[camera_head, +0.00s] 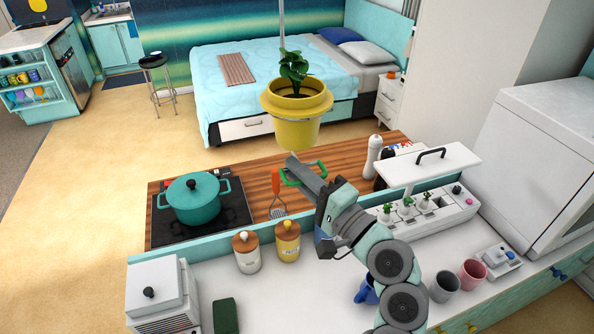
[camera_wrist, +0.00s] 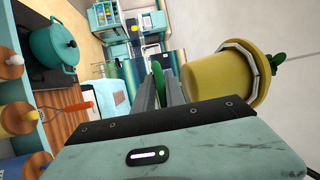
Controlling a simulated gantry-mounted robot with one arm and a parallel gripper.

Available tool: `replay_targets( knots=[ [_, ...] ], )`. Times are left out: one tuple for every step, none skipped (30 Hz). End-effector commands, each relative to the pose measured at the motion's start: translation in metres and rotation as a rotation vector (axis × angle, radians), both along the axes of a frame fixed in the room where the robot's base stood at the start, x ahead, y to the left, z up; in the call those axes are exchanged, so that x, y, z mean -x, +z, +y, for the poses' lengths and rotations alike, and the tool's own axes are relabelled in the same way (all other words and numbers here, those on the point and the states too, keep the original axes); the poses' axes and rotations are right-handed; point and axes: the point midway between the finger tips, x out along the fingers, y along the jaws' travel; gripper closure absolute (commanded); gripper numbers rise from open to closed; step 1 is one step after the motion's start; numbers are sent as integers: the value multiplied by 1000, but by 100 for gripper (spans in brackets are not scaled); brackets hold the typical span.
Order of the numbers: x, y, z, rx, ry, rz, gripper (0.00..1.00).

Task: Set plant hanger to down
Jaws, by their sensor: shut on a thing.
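The plant hanger holds a yellow pot (camera_head: 291,127) with a leafy green plant (camera_head: 294,70). It hangs in the air from a thin vertical rod (camera_head: 281,22) above the wooden counter. The yellow pot also shows at the right of the wrist view (camera_wrist: 210,85). My gripper (camera_head: 296,162) is just below the pot in the head view, apart from it in the wrist view. It is shut on a green handle (camera_head: 289,177), whose part between the fingers shows in the wrist view (camera_wrist: 158,76). Whether this handle joins the hanger I cannot tell.
A teal pot (camera_head: 193,200) sits on the black hob at left. An orange-handled masher (camera_head: 277,190), lidded jars (camera_head: 287,242) and a white pepper mill (camera_head: 373,156) stand around the counter. A white planter box (camera_head: 430,215) is right of my arm.

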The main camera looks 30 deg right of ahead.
Motion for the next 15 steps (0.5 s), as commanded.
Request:
replay_targets(
  knots=[
    [-1, -2, 0, -1, -1, 3, 84],
    [-1, -2, 0, -1, -1, 3, 82],
    [-1, -2, 0, -1, -1, 3, 78],
    [-1, -1, 0, -1, -1, 3, 76],
    [-1, -1, 0, -1, -1, 3, 74],
    [0, -1, 0, -1, 0, 2, 70],
    [0, -1, 0, -1, 0, 2, 69],
    [0, -1, 0, -1, 0, 2, 69],
    [0, -1, 0, -1, 0, 2, 69],
    [0, -1, 0, 0, 0, 2, 69],
    [0, -1, 0, 0, 0, 2, 69],
    [0, -1, 0, 0, 0, 2, 69],
    [0, -1, 0, 0, 0, 2, 69],
    [0, -1, 0, 0, 0, 2, 69],
    [2, -1, -1, -1, -1, 1, 69]
  ],
)
